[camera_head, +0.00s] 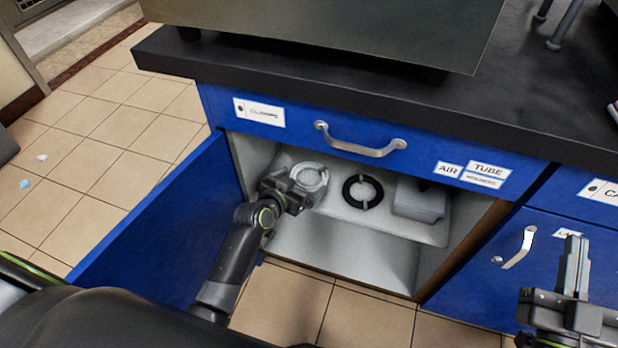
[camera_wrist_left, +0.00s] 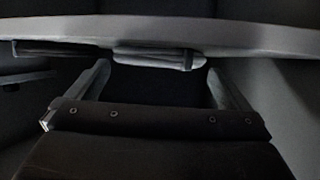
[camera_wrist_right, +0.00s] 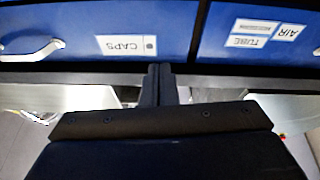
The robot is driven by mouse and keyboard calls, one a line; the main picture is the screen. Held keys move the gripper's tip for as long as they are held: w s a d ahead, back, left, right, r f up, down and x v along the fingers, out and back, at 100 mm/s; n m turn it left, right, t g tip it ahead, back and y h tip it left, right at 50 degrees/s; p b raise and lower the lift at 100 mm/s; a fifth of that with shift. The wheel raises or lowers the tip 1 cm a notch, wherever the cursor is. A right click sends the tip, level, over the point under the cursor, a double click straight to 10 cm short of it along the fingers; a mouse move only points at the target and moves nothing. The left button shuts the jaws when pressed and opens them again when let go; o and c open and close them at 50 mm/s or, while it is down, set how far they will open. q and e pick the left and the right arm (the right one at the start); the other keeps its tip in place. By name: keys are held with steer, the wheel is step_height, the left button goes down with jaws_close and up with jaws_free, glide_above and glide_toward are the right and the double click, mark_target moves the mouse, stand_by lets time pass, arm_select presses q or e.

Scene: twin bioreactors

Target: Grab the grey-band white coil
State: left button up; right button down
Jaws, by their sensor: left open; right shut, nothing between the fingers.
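The white coil (camera_head: 310,177) lies flat on the cabinet shelf at its left side; its near edge is partly hidden by my left gripper (camera_head: 297,192). In the left wrist view the white coil (camera_wrist_left: 150,56) shows edge-on with a dark grey band near its right end. It lies ahead of and between the spread fingers of my left gripper (camera_wrist_left: 157,76), which is open; contact cannot be told. My right gripper (camera_head: 575,264) is shut and empty, in front of the cabinets at the right; its closed fingers show in the right wrist view (camera_wrist_right: 160,84).
A black coil (camera_head: 350,196) and a grey box (camera_head: 420,203) lie on the same shelf (camera_head: 330,204), right of the white coil. The blue door (camera_head: 165,225) stands open at the left. The blue drawer (camera_head: 300,128) above is shut. Below the shelf is empty space.

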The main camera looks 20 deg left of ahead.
mark_target(315, 170)
arm_select(q)
steer(key=b+x, duration=0.1)
steer(key=x, duration=0.2)
steer(key=shift+w, duration=0.1)
arm_select(e)
steer(key=s+a+r+n+t+y, duration=0.1)
steer(key=s+r+n+t+y, duration=0.1)
steer(key=s+r+t, duration=0.2)
step_height(315, 170, up, 3)
steer(key=shift+a+f+n+t+y, duration=0.1)
steer(key=shift+a+n+t+y, duration=0.25)
steer(key=shift+t, duration=0.25)
arm_select(q)
steer(key=shift+c, duration=0.4)
steer(key=c, duration=0.6)
arm_select(e)
steer(key=shift+w+f, duration=0.1)
steer(key=shift+w, duration=0.05)
